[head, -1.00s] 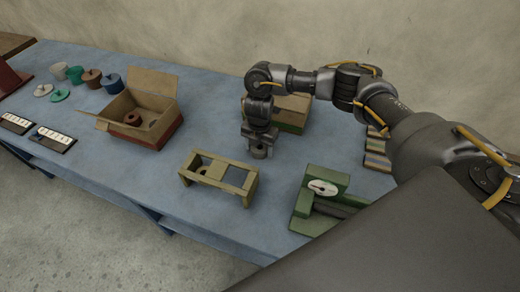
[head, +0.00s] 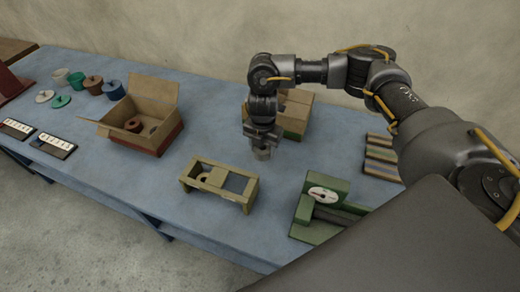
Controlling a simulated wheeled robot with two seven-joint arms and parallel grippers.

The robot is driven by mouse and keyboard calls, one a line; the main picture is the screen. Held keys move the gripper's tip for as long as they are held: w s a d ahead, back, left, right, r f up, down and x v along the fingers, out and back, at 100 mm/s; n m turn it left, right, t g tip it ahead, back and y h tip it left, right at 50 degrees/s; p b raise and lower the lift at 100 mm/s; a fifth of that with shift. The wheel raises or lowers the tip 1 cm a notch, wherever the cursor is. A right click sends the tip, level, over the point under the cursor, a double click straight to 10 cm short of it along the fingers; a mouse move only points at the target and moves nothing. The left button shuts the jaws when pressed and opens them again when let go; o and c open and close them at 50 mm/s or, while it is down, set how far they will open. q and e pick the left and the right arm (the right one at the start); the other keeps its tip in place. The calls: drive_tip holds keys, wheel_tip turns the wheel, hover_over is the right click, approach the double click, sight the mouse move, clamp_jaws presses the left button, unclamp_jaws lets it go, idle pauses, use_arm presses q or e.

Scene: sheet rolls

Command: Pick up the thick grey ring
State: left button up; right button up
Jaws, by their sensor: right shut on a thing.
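The thick grey ring (head: 262,154) shows below my right gripper (head: 262,146) in the middle of the table. My right gripper is shut on it and points down. The jaws hide the ring's upper part, and I cannot tell whether the ring touches the table. My left gripper is not in view.
A wooden stand with openings (head: 247,199) is in front of the gripper, and a green device with a dial (head: 322,228) is to its right. An open box (head: 160,139) holds a brown ring (head: 134,124). Blue table (head: 214,138) shows bare between them.

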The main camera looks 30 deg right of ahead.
sight(267, 154)
drive_tip(key=s+r, duration=0.2)
drive_tip(key=r, duration=0.1)
drive_tip(key=shift+s+r, duration=0.3)
drive_tip(key=shift+s, duration=0.1)
drive_tip(key=s+r, duration=0.3)
drive_tip(key=s, duration=0.6)
drive_tip(key=shift+r+b, duration=0.4)
drive_tip(key=w+a+r+m, duration=0.2)
drive_tip(key=m, duration=0.7)
drive_tip(key=w+a+r+m, duration=0.1)
drive_tip(key=w+r+m, duration=0.2)
drive_tip(key=m, duration=0.7)
drive_tip(key=shift+a+r+m, duration=0.15)
drive_tip(key=shift+a+m, duration=0.15)
drive_tip(key=shift+a, duration=0.05)
